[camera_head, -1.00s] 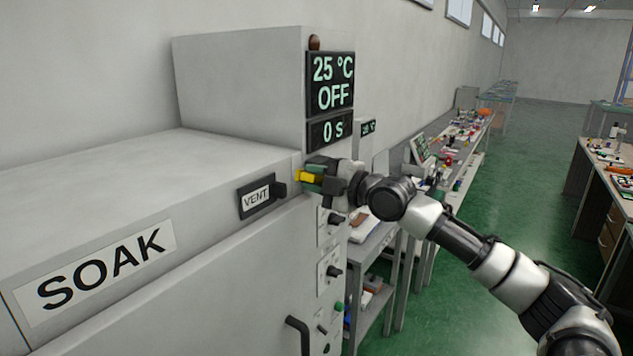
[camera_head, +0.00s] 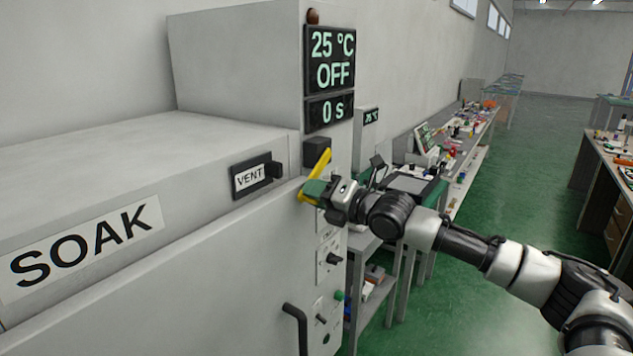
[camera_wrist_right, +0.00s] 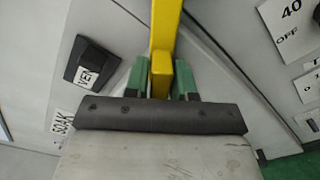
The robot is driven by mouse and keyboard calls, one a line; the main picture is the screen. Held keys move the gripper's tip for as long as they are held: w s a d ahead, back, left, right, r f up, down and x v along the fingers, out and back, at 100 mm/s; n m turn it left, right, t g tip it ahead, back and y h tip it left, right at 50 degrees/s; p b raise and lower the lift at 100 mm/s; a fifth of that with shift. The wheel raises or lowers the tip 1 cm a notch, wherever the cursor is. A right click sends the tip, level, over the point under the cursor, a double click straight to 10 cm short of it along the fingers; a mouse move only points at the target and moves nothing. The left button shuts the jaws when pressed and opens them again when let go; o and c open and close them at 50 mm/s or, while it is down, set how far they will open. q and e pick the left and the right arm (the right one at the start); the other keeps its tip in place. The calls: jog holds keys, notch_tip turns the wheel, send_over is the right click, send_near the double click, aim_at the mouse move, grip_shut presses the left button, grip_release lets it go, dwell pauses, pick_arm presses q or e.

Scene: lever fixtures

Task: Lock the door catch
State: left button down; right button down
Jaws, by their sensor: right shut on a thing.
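The door catch shows as a yellow lever (camera_head: 323,163) at the right end of the grey oven's front, below the display. It is tilted, its upper end near a dark block (camera_head: 316,152). My right gripper (camera_head: 315,190) is shut on the lower part of the lever. In the right wrist view the yellow lever (camera_wrist_right: 165,35) runs down between the green fingers of the right gripper (camera_wrist_right: 162,80), which touch it from both sides. My left gripper is not in view.
The grey oven (camera_head: 230,240) carries a SOAK label and a black VENT slider (camera_head: 273,171). The display (camera_head: 332,58) reads 25 °C OFF. Knobs (camera_head: 332,259) sit below the catch, and a black door handle (camera_head: 297,325) stands out at lower left of them. Benches line the wall behind.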

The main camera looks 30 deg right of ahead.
jog(key=shift+w+d+f+n+p, duration=0.1)
jog(key=shift+d+f+n+p, duration=0.25)
jog(key=shift+f+n+p, duration=0.25)
jog(key=c, duration=1)
grip_release()
jog(key=shift+c, duration=0.2)
jog(key=b+v, duration=0.8)
jog(key=v, duration=0.2)
jog(key=shift+s+d, duration=0.15)
jog(key=shift+s, duration=0.25)
